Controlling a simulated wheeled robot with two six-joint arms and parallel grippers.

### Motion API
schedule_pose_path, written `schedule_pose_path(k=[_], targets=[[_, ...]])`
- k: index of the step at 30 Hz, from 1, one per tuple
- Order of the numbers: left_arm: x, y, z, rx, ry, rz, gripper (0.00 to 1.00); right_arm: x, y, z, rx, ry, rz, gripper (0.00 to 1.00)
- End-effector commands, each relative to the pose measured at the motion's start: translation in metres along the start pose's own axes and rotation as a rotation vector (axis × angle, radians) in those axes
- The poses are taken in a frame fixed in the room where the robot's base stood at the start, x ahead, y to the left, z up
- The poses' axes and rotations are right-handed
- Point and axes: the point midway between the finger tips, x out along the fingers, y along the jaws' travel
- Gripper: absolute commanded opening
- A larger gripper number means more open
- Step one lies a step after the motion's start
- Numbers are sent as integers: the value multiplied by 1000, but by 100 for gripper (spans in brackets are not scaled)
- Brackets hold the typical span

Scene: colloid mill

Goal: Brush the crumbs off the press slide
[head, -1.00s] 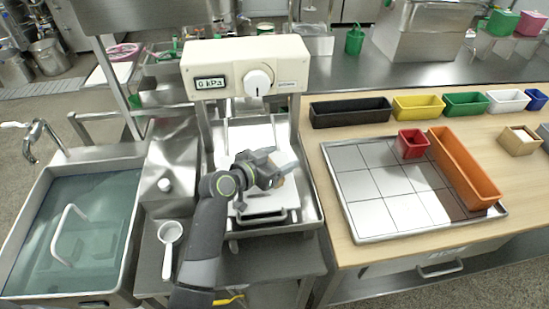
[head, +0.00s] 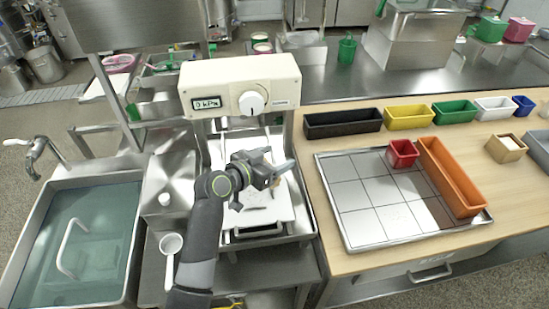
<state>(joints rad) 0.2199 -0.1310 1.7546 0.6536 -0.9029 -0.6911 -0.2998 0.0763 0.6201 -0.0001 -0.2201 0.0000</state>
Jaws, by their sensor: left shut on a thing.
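The press slide (head: 285,208) is a pale plate with a bar handle at its front, lying under the cream press head (head: 225,84), whose display reads 0 kPa. A few small dark marks, possibly crumbs or shadow, show on the slide by my gripper. My left gripper (head: 274,172) is over the middle of the slide. It is shut on a small greyish thing, apparently the brush (head: 285,166), mostly hidden by the jaws. I cannot tell whether it touches the slide. My right gripper is out of view.
A water-filled sink (head: 95,235) is at left. A white ladle (head: 171,247) lies left of my arm. At right, a wooden table holds a tiled tray (head: 358,222) with a red bin (head: 402,154) and an orange bin (head: 450,178). Several coloured bins line the table's back.

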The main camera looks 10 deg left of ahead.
Motion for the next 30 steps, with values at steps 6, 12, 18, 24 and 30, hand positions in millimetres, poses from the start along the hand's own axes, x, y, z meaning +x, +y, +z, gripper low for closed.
schedule_pose_path(k=[6,12,18,24,30], targets=[[-1,0,-2,1,1,0,19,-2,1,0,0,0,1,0],[-5,1,-20,1,1,0,19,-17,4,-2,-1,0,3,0],[-8,2,-30,1,0,0,19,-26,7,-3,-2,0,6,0],[-8,1,-28,1,0,0,19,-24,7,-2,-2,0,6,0],[-8,1,-28,1,1,0,19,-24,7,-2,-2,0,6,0]])
